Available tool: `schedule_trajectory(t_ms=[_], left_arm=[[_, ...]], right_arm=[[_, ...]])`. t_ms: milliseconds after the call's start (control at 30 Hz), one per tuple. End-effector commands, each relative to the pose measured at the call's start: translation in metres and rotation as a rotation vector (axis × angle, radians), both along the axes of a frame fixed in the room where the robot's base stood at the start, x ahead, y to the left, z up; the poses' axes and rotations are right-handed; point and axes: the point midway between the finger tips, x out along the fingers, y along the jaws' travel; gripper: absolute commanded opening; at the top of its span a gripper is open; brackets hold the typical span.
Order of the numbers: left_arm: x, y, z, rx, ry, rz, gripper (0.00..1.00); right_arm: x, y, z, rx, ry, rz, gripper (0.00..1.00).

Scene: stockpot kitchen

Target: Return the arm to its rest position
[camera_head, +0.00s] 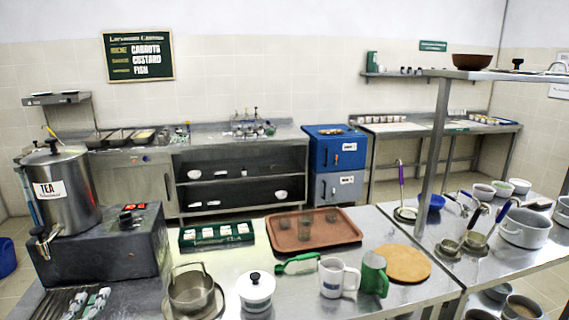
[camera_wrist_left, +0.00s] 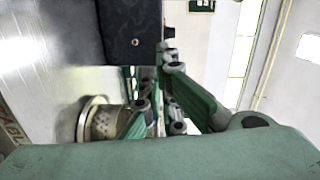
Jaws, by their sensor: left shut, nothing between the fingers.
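My left gripper (camera_head: 93,300) shows at the bottom left corner of the head view, in front of the dark box under the tea urn. It is partly cut off by the picture edge. In the left wrist view its green fingers with grey joints (camera_wrist_left: 163,75) are close together, with nothing between them. A dark box face (camera_wrist_left: 132,28) is close beyond the fingertips there. I cannot tell whether they touch it. My right gripper is not in view.
The tea urn (camera_head: 75,190) stands on the dark box (camera_head: 110,250). A brown tray (camera_head: 340,228) lies farther back. A perforated metal cylinder (camera_wrist_left: 103,124) is beside the fingers in the wrist view.

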Motion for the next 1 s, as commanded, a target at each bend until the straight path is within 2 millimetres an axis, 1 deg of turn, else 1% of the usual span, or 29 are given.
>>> schedule_trajectory(t_ms=[33,167,267,367,467,567,600,667,700,800,1000], left_arm=[[-0.005,-0.003,-0.008,-0.038,0.013,0.014,0.0],[-0.02,-0.012,-0.031,-0.144,0.055,0.057,0.0],[-0.035,-0.021,-0.051,-0.242,0.096,0.098,0.0],[-0.054,-0.033,-0.075,-0.352,0.149,0.148,0.0],[-0.079,-0.05,-0.102,-0.479,0.219,0.205,0.0],[-0.111,-0.074,-0.131,-0.626,0.308,0.277,0.0],[-0.126,-0.086,-0.142,-0.688,0.351,0.307,0.0],[-0.15,-0.104,-0.158,-0.782,0.418,0.356,0.0],[-0.166,-0.117,-0.166,-0.837,0.462,0.384,0.0],[-0.2,-0.145,-0.182,-0.953,0.562,0.449,0.0],[-0.255,-0.192,-0.194,-1.117,0.725,0.541,0.0]], right_arm=[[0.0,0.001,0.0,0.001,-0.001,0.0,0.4],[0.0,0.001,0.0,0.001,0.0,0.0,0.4],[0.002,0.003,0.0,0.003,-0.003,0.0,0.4],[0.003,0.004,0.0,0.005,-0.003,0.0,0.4],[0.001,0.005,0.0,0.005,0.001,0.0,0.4],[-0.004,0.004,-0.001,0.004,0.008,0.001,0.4],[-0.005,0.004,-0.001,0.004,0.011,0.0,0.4],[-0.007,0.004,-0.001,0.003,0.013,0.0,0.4],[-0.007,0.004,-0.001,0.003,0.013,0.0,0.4],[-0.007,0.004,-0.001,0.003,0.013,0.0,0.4],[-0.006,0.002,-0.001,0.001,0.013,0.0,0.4]])
